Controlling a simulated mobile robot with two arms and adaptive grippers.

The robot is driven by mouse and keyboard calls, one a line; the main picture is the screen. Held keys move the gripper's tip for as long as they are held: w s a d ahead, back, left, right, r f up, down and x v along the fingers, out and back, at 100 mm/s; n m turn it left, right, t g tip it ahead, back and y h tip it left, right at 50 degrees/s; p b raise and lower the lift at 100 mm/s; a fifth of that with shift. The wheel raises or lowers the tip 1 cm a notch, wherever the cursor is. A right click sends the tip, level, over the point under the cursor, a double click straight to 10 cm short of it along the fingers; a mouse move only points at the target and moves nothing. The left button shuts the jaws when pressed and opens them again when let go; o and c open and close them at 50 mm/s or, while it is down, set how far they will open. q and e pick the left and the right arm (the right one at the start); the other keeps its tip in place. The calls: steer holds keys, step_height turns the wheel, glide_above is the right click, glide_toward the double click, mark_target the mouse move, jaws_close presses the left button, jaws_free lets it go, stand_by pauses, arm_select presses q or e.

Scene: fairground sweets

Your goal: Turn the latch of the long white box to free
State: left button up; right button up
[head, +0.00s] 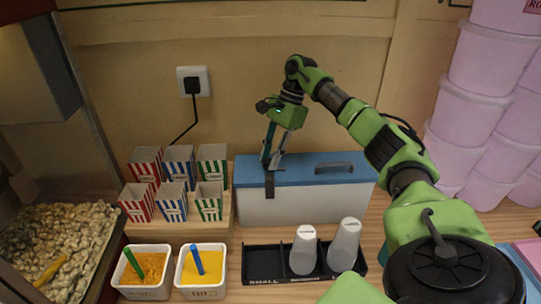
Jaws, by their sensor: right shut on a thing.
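The long white box (310,207) with a blue lid (305,178) stands against the back wall, lid down. A dark latch (269,187) sits at the lid's front edge on the left and hangs down over the white front. My right gripper (270,165) points down from above at the latch's upper end and is shut on the latch; its fingers partly hide that end. A grey handle (334,167) is on the right of the lid. My left gripper is out of view.
Striped paper cups (173,201) stand on a wooden step left of the box. Pink tubs (483,68) are stacked at right.

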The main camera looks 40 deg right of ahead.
steer(key=shift+w+n+g, duration=0.1)
steer(key=shift+n+g, duration=0.4)
steer(key=shift+n, duration=0.6)
steer(key=o, duration=1.1)
steer(key=shift+r, duration=0.1)
steer(key=v, duration=0.7)
steer(key=shift+r, duration=0.1)
